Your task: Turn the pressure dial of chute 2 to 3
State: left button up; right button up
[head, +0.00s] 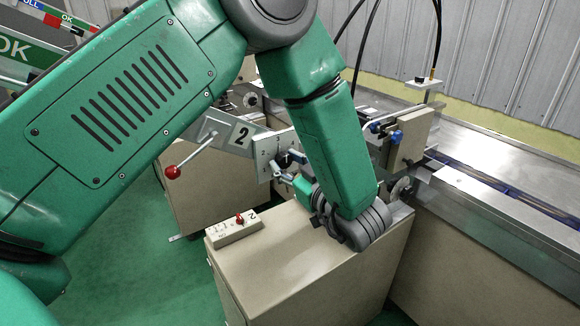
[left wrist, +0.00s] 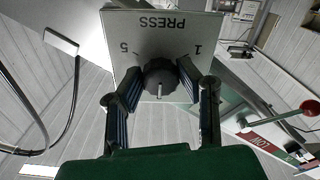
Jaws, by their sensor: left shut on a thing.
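The pressure dial is a black round knob (left wrist: 160,76) on a pale plate (left wrist: 122,42) marked PRESS, 1 and 5, upside down in the left wrist view. A pale line on the knob points down there, away from the word PRESS; the numeral it faces cannot be read. My left gripper (left wrist: 160,82) is shut on the knob, one finger on each side. In the head view the dial plate (head: 264,160) stands right of the number 2 sign (head: 241,134), and my left gripper (head: 286,166) partly covers the knob. My right gripper is not in view.
A red-ball lever (head: 172,172) sticks out left of the number 2 sign. A small switch box (head: 233,229) with a red toggle sits on the beige cabinet (head: 290,270) below my arm. A metal conveyor (head: 500,215) runs along the right.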

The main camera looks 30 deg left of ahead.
pick_arm(q)
jog(key=shift+w+a, duration=0.1)
jog(key=o, duration=1.1)
jog(key=shift+w+a+f, duration=0.2)
jog(key=shift+a, duration=0.1)
jog(key=shift+s+r, duration=0.1)
jog(key=shift+s, duration=0.05)
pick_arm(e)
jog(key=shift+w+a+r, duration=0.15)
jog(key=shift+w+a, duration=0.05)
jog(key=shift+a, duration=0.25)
pick_arm(q)
jog(key=shift+s+d, duration=0.1)
jog(key=shift+d, duration=0.25)
jog(key=v, duration=1.1)
jog(key=shift+d, duration=0.15)
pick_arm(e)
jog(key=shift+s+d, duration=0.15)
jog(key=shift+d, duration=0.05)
